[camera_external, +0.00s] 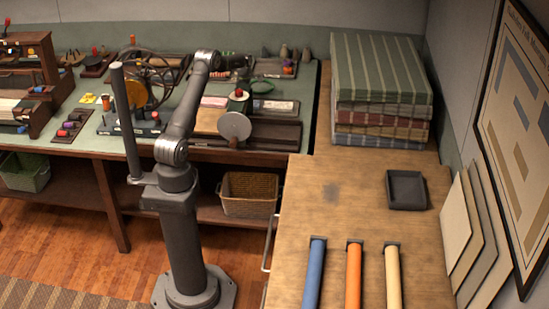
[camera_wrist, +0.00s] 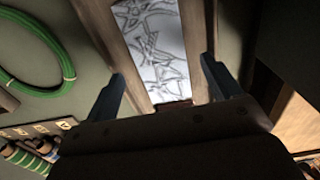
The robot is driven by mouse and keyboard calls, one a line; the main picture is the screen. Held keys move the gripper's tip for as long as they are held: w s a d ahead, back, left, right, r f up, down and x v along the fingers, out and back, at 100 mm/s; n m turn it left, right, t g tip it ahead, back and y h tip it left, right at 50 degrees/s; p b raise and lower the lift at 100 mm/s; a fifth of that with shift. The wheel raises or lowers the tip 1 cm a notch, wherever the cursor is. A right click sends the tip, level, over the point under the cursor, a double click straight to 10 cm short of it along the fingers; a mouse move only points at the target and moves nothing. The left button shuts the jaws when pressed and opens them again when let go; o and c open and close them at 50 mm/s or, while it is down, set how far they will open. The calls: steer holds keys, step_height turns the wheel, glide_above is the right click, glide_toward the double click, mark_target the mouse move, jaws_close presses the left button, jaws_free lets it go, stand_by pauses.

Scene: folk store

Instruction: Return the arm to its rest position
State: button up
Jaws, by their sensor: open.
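My gripper (camera_wrist: 163,85) shows in the wrist view with its two dark fingers spread apart and nothing between them. Beyond the fingers is a pale panel with a grey line pattern (camera_wrist: 155,45) in a wooden frame; it appears apart from the fingers. In the external view my arm stands upright from its base and reaches up over the green worktop (camera_external: 75,149). My wrist is near the back of that worktop, and the fingertips cannot be made out there.
A green coil (camera_wrist: 45,75) lies left of my fingers, with several spools (camera_wrist: 30,155) below. Folded striped cloths (camera_external: 380,70) and a dark square tray (camera_external: 406,190) sit on the wooden table (camera_external: 310,190), beside blue, orange and cream rolls. Craft tools crowd the worktop.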

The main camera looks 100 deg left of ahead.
step_height(320, 180, up, 9)
step_height(320, 180, down, 12)
steer(key=shift+f, duration=0.1)
step_height(320, 180, up, 32)
steer(key=w+d+m, duration=0.8)
steer(key=w+m, duration=0.1)
steer(key=w, duration=0.4)
steer(key=w+d+m, duration=0.8)
steer(key=w, duration=0.6)
steer(key=shift+w+d+m, duration=0.3)
steer(key=shift+m, duration=0.1)
steer(key=o, duration=0.4)
